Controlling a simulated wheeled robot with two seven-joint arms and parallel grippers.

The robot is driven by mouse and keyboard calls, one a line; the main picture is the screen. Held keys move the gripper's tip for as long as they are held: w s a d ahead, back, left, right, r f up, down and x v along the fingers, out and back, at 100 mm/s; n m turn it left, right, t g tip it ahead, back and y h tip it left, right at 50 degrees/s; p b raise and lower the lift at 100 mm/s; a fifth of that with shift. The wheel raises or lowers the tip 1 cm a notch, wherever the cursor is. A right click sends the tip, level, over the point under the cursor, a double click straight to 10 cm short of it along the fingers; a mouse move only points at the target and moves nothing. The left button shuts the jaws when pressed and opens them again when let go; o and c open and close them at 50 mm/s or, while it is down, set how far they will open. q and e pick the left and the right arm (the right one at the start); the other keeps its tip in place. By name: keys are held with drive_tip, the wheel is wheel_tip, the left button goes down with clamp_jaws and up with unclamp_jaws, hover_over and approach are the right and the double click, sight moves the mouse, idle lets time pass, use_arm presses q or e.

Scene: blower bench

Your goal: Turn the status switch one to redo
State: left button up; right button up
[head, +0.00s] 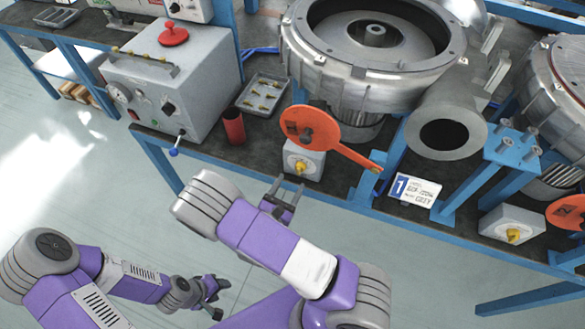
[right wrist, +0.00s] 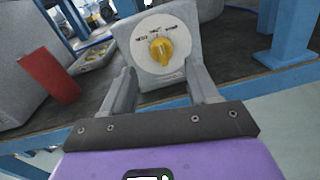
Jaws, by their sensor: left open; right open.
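The status switch one is a grey box (head: 303,160) with a white round dial and a yellow knob (head: 300,167). It sits at the bench's front edge, left of the blue "1" card (head: 415,189). In the right wrist view the yellow knob (right wrist: 162,50) is near the top centre, with small words around its upper side; its exact setting is hard to read. My right gripper (head: 286,188) is open and empty, short of the box, its fingers pointing at the dial. These fingers (right wrist: 160,70) frame the knob without touching it. My left gripper (head: 221,298) is open and empty, low, away from the bench.
An orange round paddle (head: 310,128) reaches over the box. A red cylinder (head: 234,128) and a parts tray (head: 262,94) stand to the left, beside a grey control box (head: 200,85). A large blower (head: 372,60) stands behind. A second switch box (head: 512,224) is at right.

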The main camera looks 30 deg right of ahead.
sight(298, 173)
drive_tip(key=shift+x, duration=2.5)
drive_tip(key=shift+s+d, duration=0.1)
drive_tip(key=c, duration=1)
drive_tip(key=shift+r+n+p, duration=0.1)
drive_tip(key=shift+n+p, duration=1.25)
drive_tip(key=shift+n, duration=0.55)
drive_tip(key=shift+c, duration=0.2)
drive_tip(key=n+p, duration=0.2)
drive_tip(key=n, duration=0.1)
drive_tip(key=shift+t, duration=0.3)
drive_tip(key=shift+f+n+p, duration=0.2)
drive_tip(key=shift+n+p, duration=0.3)
drive_tip(key=shift+n, duration=0.6)
drive_tip(key=o, duration=1)
